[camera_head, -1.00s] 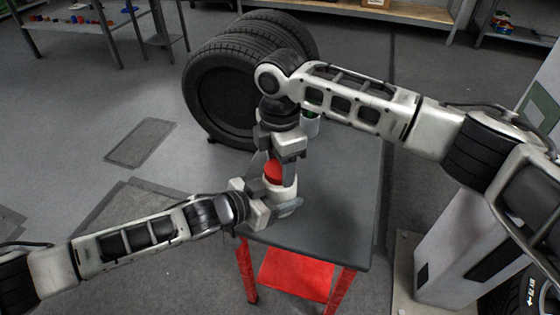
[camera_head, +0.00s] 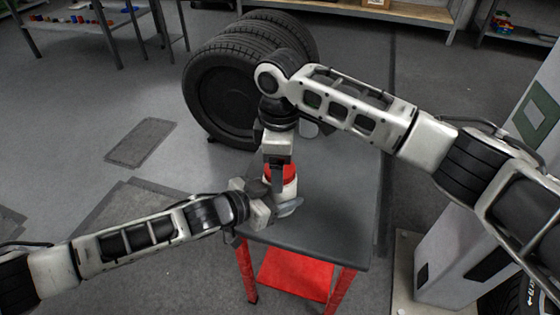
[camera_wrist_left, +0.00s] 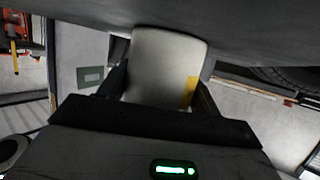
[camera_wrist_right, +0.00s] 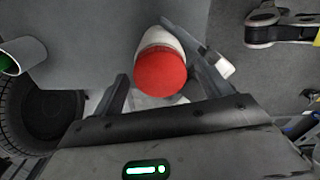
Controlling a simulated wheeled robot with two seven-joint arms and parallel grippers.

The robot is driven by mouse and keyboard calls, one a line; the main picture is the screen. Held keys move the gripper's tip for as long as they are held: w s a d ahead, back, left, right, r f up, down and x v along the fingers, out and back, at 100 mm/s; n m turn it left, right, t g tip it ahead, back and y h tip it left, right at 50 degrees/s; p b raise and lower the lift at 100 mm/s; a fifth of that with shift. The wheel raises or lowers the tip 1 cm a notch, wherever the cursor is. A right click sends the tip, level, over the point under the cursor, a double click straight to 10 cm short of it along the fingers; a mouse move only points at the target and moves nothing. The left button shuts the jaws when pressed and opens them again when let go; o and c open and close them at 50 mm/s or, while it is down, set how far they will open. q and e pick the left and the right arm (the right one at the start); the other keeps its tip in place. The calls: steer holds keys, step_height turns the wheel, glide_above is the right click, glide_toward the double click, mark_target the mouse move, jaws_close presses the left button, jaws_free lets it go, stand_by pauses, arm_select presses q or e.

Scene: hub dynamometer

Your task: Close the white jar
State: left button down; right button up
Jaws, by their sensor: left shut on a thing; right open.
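The white jar (camera_head: 287,189) stands upright near the left edge of the table, with a red lid (camera_head: 289,172) on its top. My left gripper (camera_head: 271,206) is shut around the jar's body from the left. In the left wrist view the jar (camera_wrist_left: 160,65) sits between its fingers, with a yellow patch on its side. My right gripper (camera_head: 280,166) points down over the lid and is open. In the right wrist view the red lid (camera_wrist_right: 160,72) lies between its spread fingers. I cannot tell how tightly the lid sits.
The dark grey tabletop (camera_head: 335,200) is mostly clear to the right of the jar. Another white container (camera_head: 309,129) stands farther back, partly hidden by my right arm; in the right wrist view it shows green inside (camera_wrist_right: 8,63). Large tyres (camera_head: 225,95) stand behind.

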steer(key=shift+r, duration=2.25)
steer(key=shift+c, duration=0.4)
step_height(320, 180, up, 2)
steer(key=n, duration=0.3)
steer(key=shift+n, duration=0.4)
steer(key=n, duration=0.1)
steer(key=r+n, duration=0.1)
steer(key=shift+r+n, duration=0.25)
steer(key=shift+n, duration=0.15)
steer(key=shift+f, duration=4.05)
